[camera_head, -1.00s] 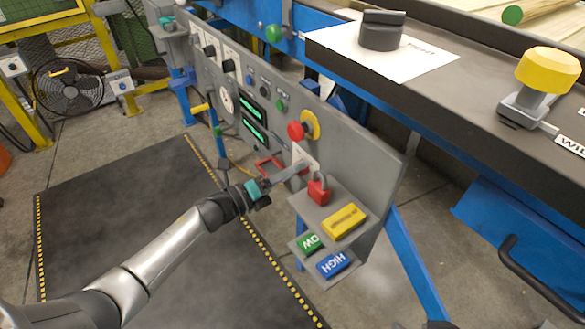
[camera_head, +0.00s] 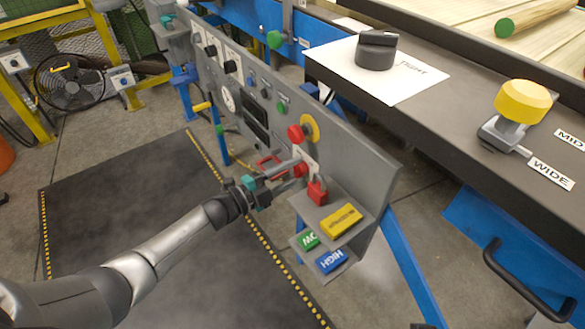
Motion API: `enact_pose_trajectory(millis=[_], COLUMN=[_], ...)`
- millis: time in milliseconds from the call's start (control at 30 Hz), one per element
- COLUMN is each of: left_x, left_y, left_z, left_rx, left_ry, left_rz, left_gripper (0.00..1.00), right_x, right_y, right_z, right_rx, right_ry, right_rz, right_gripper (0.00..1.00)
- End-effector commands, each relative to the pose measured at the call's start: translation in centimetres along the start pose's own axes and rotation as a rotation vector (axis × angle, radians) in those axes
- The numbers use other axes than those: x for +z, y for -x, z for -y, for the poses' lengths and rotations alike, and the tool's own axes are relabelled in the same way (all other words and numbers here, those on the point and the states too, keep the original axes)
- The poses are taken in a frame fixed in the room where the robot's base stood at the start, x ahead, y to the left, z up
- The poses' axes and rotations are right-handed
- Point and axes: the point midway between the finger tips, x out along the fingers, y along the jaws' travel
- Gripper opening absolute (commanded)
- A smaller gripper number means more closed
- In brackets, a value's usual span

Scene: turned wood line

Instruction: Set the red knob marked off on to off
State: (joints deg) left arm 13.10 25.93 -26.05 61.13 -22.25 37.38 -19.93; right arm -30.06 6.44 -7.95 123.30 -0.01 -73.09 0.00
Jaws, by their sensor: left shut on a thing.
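The red knob (camera_head: 301,170) sits low on the right part of the grey control panel (camera_head: 355,160), in front of a white label plate (camera_head: 312,158). My left gripper (camera_head: 297,171) reaches in from the left, with its fingers around the knob, shut on it. The fingers hide part of the knob, and its off and on marks cannot be read. The two panel displays (camera_head: 256,122) are dark. My right gripper is not in view.
A red mushroom button (camera_head: 296,134) with a yellow surround is just above. The dark floor mat is clear.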

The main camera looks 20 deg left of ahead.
Motion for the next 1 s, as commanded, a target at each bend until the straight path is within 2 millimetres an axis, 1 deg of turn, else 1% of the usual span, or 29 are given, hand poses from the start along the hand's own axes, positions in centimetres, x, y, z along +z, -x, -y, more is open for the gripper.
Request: enact_pose_trajectory(millis=[200,500,700,1000], left_x=[0.0,0.0,0.0,0.0], left_y=[0.0,0.0,0.0,0.0], left_z=[0.0,-0.1,-0.1,-0.2], left_rx=[0.002,0.000,0.001,0.001], left_ry=[0.178,0.345,0.395,0.414], left_rz=[0.001,0.000,0.000,0.000], left_gripper=[0.00,0.00,0.00,0.00], right_x=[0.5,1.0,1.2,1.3], right_y=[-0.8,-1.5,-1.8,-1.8], right_z=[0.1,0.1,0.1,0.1], right_rx=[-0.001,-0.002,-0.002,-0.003], right_ry=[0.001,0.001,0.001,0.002], right_rz=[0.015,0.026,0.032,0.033], right_gripper=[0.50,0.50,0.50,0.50])
